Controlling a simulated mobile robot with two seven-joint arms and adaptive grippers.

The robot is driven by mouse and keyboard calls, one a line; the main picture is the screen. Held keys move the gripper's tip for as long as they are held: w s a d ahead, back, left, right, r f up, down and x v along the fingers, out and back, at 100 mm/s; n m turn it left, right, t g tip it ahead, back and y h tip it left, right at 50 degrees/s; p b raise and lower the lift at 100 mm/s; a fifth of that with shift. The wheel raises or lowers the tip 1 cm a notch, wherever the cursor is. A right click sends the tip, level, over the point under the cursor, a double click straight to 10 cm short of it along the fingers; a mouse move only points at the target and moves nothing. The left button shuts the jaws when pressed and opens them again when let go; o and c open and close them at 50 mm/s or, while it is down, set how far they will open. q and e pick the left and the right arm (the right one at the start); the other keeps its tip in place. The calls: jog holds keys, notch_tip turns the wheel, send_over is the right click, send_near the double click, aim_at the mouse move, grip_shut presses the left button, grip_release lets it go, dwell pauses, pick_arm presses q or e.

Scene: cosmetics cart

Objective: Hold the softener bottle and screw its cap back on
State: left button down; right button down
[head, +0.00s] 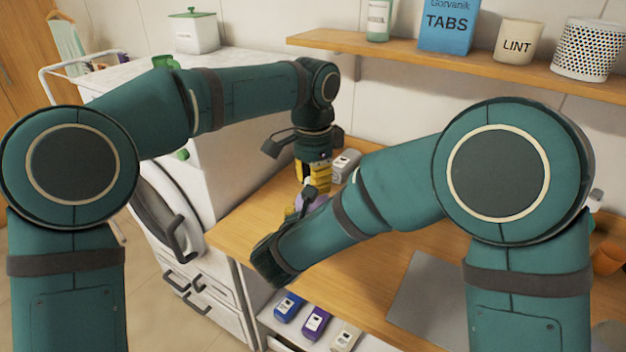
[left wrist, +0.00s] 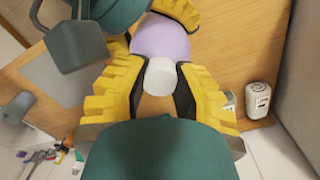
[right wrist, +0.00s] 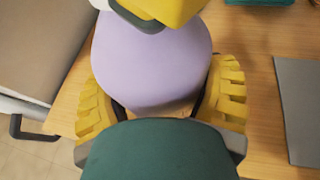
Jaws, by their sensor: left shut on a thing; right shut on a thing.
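The softener bottle (right wrist: 150,62) is lavender and stands on the wooden counter, mostly hidden behind my right arm in the head view (head: 316,203). My right gripper (right wrist: 160,100) is shut around its body, with a yellow finger on each side. The white cap (left wrist: 161,76) sits between the yellow fingers of my left gripper (head: 313,172), which points down from above the bottle and is shut on the cap. In the left wrist view the cap overlaps the lavender body (left wrist: 160,42). I cannot tell whether cap and neck touch; the neck is hidden.
A grey-white container (head: 346,162) stands on the counter (head: 255,213) just behind the grippers. A grey mat (head: 428,290) lies to the right. Small bottles (head: 316,322) lie on a lower shelf in front. A white washing machine (head: 165,215) is at left.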

pick_arm(q)
jog(key=shift+m, duration=0.3)
jog(key=c, duration=0.9)
grip_release()
jog(key=shift+o, duration=0.2)
jog(key=shift+r, duration=2.3)
jog(key=shift+o, duration=0.6)
jog(key=n, duration=0.1)
jog(key=r+n, duration=0.1)
jog(key=n, duration=0.3)
jog(key=shift+r, duration=0.25)
notch_tip(320, 180, up, 2)
jog(key=n, duration=0.6)
